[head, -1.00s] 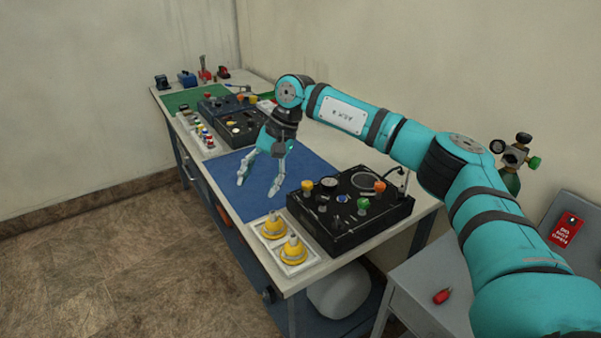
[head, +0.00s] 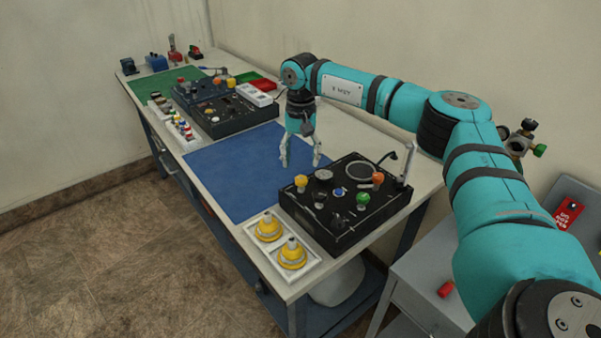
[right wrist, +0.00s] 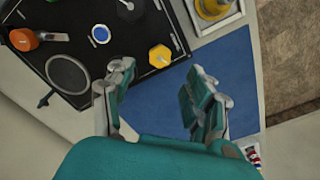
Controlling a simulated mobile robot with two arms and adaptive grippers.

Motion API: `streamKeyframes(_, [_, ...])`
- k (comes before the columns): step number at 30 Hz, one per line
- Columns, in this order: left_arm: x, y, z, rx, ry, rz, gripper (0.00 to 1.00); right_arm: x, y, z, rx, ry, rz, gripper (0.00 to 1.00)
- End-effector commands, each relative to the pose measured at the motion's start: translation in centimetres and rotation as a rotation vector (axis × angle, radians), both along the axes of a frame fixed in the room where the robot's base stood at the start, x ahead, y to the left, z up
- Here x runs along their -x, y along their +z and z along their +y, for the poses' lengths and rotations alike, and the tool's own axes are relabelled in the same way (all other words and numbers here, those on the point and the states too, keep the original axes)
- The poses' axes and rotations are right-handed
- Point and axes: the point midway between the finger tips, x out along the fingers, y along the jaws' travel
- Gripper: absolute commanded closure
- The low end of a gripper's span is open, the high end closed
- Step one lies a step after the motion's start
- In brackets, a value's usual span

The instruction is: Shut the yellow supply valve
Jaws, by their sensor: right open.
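The yellow supply valve (head: 301,182) is a small yellow knob on the left corner of the black trainer panel (head: 330,228). It also shows in the right wrist view (right wrist: 160,56), ahead of the fingertips and between their lines. My right gripper (head: 301,163) is open and empty, pointing down above the blue mat's edge, just behind the yellow valve and apart from it. In the right wrist view its two fingers (right wrist: 160,82) are spread wide. My left gripper is not in view.
The panel also carries an orange knob (head: 378,178), a green knob (head: 363,198) and a blue button (head: 339,192). A white tray (head: 248,228) with two yellow cones stands at the front. The blue mat (head: 225,170) is bare. A second dark panel (head: 232,123) stands farther back.

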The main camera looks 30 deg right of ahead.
Motion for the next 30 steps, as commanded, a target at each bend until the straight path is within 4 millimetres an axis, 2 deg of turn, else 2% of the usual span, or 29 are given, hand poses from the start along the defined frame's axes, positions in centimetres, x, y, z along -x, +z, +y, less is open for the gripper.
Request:
streamKeyframes(1, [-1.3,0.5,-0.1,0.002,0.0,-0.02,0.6,0.1,-1.0,0.0,0.0,0.0,0.004,0.45])
streamKeyframes(3, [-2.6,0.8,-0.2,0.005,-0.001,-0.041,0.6,0.1,-2.3,0.0,0.0,0.0,0.003,0.45])
streamKeyframes(6, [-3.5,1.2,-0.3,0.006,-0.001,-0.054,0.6,0.1,-4.0,0.0,-0.001,0.0,0.002,0.45])
streamKeyframes(12, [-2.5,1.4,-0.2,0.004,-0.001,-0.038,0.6,0.0,-6.0,0.0,0.0,0.0,0.0,0.45])
streamKeyframes(18, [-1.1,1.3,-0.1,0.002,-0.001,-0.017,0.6,0.0,-6.4,0.0,-0.001,0.0,-0.001,0.45])
streamKeyframes(22, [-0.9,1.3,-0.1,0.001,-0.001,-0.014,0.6,0.0,-6.4,0.0,-0.001,0.0,-0.001,0.45])
streamKeyframes(30, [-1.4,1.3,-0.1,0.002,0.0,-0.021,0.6,0.0,-6.4,0.0,-0.001,0.0,-0.001,0.79])
